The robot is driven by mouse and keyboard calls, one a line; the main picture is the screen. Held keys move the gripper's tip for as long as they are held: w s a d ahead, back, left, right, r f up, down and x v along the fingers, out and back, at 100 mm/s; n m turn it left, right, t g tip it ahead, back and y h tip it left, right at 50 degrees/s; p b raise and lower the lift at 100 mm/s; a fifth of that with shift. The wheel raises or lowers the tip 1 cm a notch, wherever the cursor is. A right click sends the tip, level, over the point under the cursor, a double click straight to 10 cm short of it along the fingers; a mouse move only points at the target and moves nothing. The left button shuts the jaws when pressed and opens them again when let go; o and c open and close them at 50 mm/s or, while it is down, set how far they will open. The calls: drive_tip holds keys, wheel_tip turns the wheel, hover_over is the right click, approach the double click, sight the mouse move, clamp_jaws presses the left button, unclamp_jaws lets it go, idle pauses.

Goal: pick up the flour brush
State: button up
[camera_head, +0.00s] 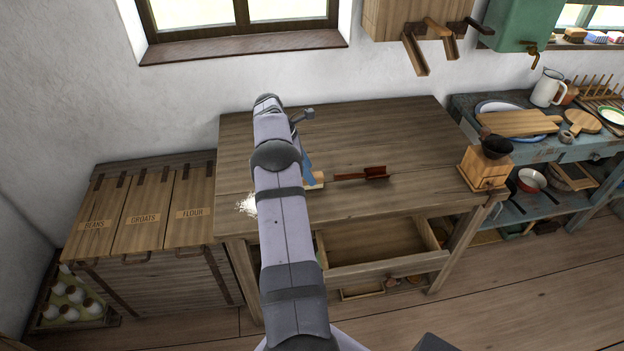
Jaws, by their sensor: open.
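My arm stands in front of the wooden table (390,130) and hides part of its left half. A slim blue part, which looks like my gripper (307,165), shows just right of the arm, pointing down; the rest of it is hidden. A small pale wooden piece (314,183) lies on the table at its lower end, partly behind the arm. It may be the flour brush, but too little shows to be sure. I cannot tell whether the gripper touches it.
A red-brown wooden scoop (362,174) lies just right of the pale piece. White flour (247,205) is spilled at the table's left front. A coffee grinder (486,163) stands at the right corner. A drawer (375,247) is open below. The back right tabletop is clear.

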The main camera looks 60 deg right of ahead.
drive_tip(key=shift+p+x, duration=0.7)
drive_tip(key=shift+x, duration=1.35)
drive_tip(key=c, duration=1.2)
drive_tip(key=shift+o, duration=0.2)
drive_tip(key=shift+w+d+r, duration=0.1)
drive_tip(key=shift+r, duration=0.1)
wheel_tip(320, 180, up, 10)
drive_tip(key=shift+f+b, duration=0.15)
drive_tip(key=shift+b, duration=1.05)
